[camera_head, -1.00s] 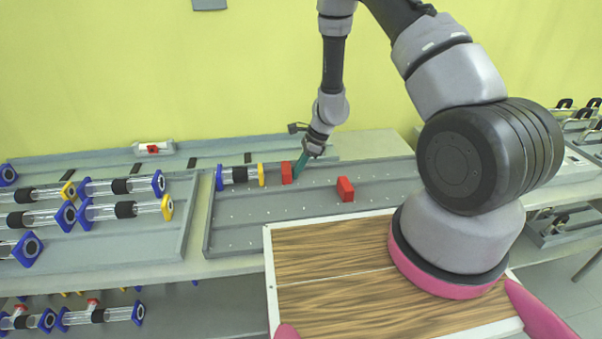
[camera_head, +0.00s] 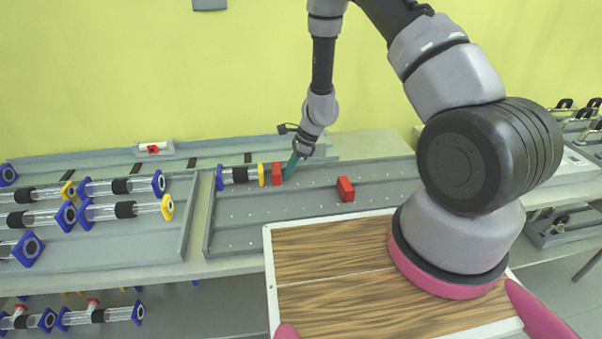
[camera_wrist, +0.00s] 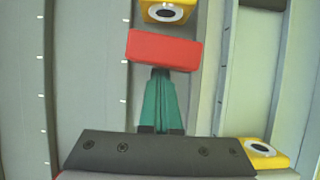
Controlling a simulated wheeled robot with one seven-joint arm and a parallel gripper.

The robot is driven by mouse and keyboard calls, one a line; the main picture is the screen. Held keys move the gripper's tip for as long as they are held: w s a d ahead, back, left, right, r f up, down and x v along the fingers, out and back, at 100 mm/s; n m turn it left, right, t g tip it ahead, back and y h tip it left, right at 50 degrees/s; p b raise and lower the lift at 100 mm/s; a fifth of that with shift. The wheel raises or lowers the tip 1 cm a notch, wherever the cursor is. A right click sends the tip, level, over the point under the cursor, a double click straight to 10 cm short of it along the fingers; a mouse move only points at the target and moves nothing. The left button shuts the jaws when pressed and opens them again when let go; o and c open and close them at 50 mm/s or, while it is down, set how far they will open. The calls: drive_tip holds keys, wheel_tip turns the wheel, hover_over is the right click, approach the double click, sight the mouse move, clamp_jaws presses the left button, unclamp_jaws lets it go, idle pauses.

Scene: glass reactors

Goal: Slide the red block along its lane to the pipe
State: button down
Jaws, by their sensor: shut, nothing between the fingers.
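A red block (camera_head: 277,174) stands in the rear lane of the tray, just right of the yellow end flange (camera_head: 261,175) of a short pipe (camera_head: 239,175). My gripper (camera_head: 287,176) is shut and empty, with its green fingers low in the lane at the block's right side. In the wrist view, the fingertips (camera_wrist: 161,75) meet the near edge of the red block (camera_wrist: 164,50), and the yellow flange (camera_wrist: 168,12) lies just beyond it. I cannot tell whether block and flange touch.
Several glass pipes with blue and yellow flanges fill the left tray (camera_head: 110,248). Another yellow flange (camera_wrist: 263,153) shows low right in the wrist view. The front lane's left part is clear.

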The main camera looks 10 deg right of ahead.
drive_tip(key=shift+a, duration=1)
drive_tip(key=shift+d, duration=0.15)
drive_tip(key=shift+d, duration=1.25)
wheel_tip(320, 180, up, 11)
